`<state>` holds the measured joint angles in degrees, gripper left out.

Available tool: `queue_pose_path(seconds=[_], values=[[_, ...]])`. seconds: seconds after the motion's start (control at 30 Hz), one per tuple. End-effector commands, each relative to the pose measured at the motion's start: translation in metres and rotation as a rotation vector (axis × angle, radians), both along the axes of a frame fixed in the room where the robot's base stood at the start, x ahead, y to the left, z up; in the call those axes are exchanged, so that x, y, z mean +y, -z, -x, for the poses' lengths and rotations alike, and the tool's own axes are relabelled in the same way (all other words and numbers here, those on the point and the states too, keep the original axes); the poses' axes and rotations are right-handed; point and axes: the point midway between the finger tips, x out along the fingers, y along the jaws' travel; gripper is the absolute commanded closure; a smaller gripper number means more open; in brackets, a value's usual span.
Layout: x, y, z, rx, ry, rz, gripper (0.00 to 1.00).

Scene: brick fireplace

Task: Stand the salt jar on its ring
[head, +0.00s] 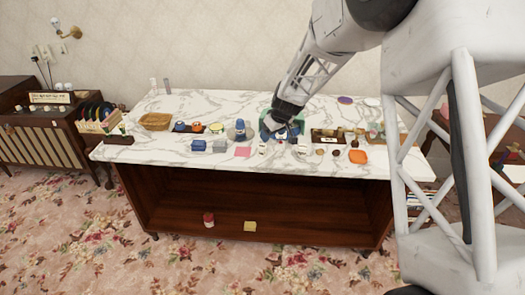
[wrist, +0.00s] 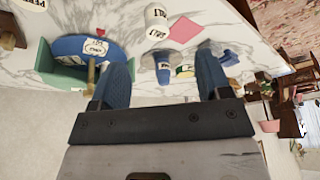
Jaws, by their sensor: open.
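A small white jar (wrist: 156,14) with a dark-lettered label, which seems to read SALT, stands on the marble top in the wrist view, beside a pink square. A white jar in the head view (head: 262,148) appears to be the same one. A blue rounded piece (wrist: 70,45) with a white lettered tag lies in a green tray (wrist: 40,68); I cannot make out a separate ring. My gripper (wrist: 161,62) is open, with its blue fingers apart and no jar held. In the head view my gripper (head: 287,130) is over the green tray area, behind the white jar.
A blue-and-grey piece (wrist: 163,68) shows beyond my fingers. Another white jar (head: 301,149) stands to the right.

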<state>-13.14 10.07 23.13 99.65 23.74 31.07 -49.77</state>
Motion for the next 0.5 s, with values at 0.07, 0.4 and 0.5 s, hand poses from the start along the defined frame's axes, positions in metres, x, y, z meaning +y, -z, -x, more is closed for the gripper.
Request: queue_pose_path(seconds=[0.07, 0.4, 0.5], values=[[0.011, 0.018, -0.013, -0.005, -0.021, 0.001, 0.29], [0.033, 0.053, -0.038, -0.024, -0.067, 0.004, 0.29], [0.033, 0.054, -0.038, -0.025, -0.068, 0.003, 0.29]])
